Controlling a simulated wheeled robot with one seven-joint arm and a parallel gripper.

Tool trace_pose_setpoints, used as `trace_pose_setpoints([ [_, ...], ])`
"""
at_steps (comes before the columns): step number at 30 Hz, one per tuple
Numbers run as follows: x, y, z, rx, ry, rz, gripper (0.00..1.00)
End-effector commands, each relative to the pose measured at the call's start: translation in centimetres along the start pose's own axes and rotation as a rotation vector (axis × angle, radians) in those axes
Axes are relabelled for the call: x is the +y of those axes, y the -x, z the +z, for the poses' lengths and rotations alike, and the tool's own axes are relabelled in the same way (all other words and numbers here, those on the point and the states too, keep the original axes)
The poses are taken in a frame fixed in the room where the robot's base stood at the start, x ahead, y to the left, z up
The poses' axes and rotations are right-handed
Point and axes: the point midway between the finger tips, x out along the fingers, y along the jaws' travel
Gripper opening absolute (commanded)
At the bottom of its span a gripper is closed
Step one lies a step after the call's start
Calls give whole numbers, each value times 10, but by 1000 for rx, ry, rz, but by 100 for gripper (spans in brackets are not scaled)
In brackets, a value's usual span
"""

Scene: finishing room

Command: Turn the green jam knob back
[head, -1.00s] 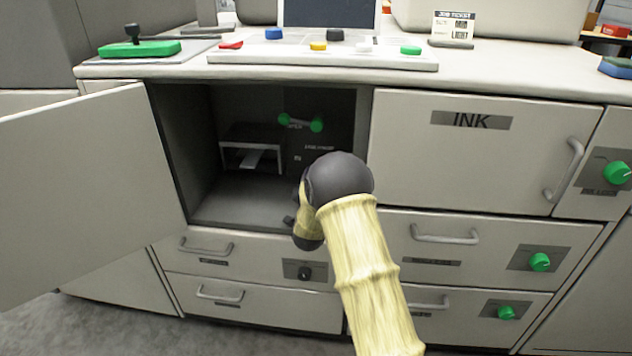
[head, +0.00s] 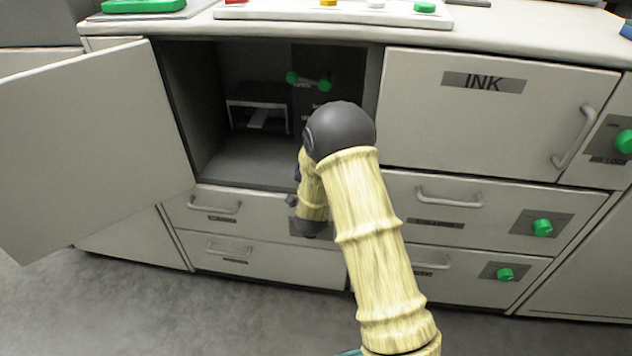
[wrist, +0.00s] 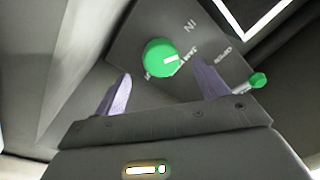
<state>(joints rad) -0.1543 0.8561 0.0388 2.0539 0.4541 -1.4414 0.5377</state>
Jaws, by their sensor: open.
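Nothing is held, and I cannot tell whether the fingers touch the knob. In the head view, two green pieces, a left one (head: 292,77) and a right one (head: 325,85), show inside the open compartment. My arm hides the gripper there.
The compartment door (head: 90,140) stands open at the left. A small grey shelf-like part (head: 257,104) is inside the compartment. A second green-ended part (wrist: 258,81) is close to the right finger. The INK door (head: 480,125) is shut, with drawers below.

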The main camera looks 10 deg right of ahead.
Motion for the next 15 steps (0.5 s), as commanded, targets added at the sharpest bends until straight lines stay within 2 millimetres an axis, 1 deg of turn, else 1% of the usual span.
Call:
trace_pose_setpoints([
  [1,-1,10,0,-4,1,0,73],
  [9,-1,64,1,-5,3,-1,73],
  [12,-1,82,1,-6,2,-1,73],
  [15,-1,94,1,-4,2,-1,73],
])
